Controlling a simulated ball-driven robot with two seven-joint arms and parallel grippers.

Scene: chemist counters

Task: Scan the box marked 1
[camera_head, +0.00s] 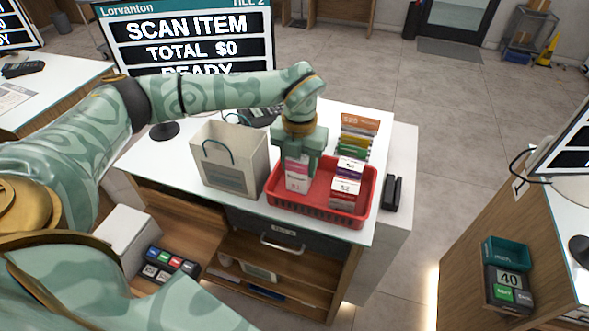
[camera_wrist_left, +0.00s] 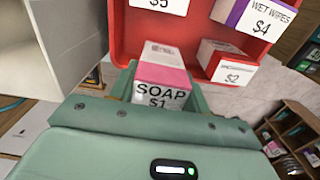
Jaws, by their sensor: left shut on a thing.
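The box marked 1 is a pink and white soap box (camera_head: 297,180) with "$1" on its face. It stands upright at the left part of the red basket (camera_head: 318,211). My left gripper (camera_head: 300,160) reaches down from above and is shut on this box. In the left wrist view the soap box (camera_wrist_left: 161,78) sits between the fingers, its "SOAP $1" label facing the camera. The till screen (camera_head: 190,40) reads "SCAN ITEM", "TOTAL $0" and "READY". My right gripper is not in view.
A box marked 2 (camera_head: 345,187) and a purple-topped wet wipes box (camera_wrist_left: 255,16) are in the basket, right of the soap. A paper bag (camera_head: 229,165) stands left of the basket. A black device (camera_head: 393,193) is at the counter's right edge. A card rack (camera_head: 357,135) stands behind.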

